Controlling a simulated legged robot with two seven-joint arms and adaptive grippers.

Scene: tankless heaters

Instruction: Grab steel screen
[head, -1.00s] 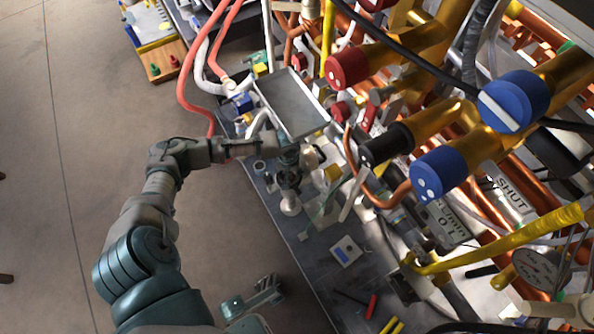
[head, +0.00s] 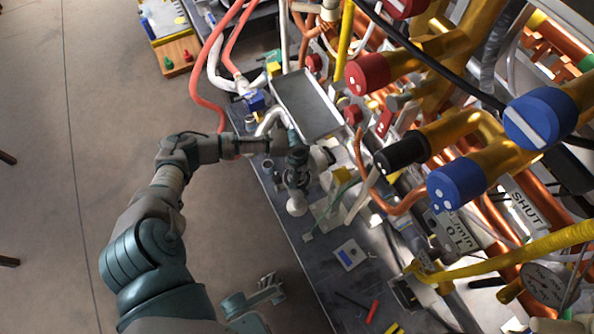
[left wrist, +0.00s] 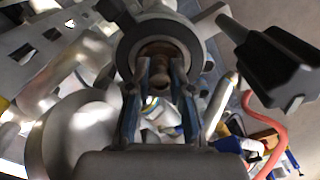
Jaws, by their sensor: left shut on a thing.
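The steel screen looks to be the grey rectangular panel (head: 306,103) with a raised rim, tilted above the bench in the head view. My left gripper (head: 298,165) is just below its lower edge, over the bench's near edge. In the left wrist view my left gripper's fingers (left wrist: 160,105) are close on a small brownish round part inside a dark ring; the contact is partly hidden. This part seems to belong to the screen's mount, but its link to the panel is not clear. A teal and grey part of mine (head: 262,296) at the bottom may be my right gripper; its jaws are unclear.
Red-handled (head: 368,73), black-handled (head: 393,157) and blue-handled (head: 455,187) valves crowd the right. A blue box (head: 255,101) and small parts lie on the dark bench (head: 318,268). Bare floor (head: 75,130) is free at left.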

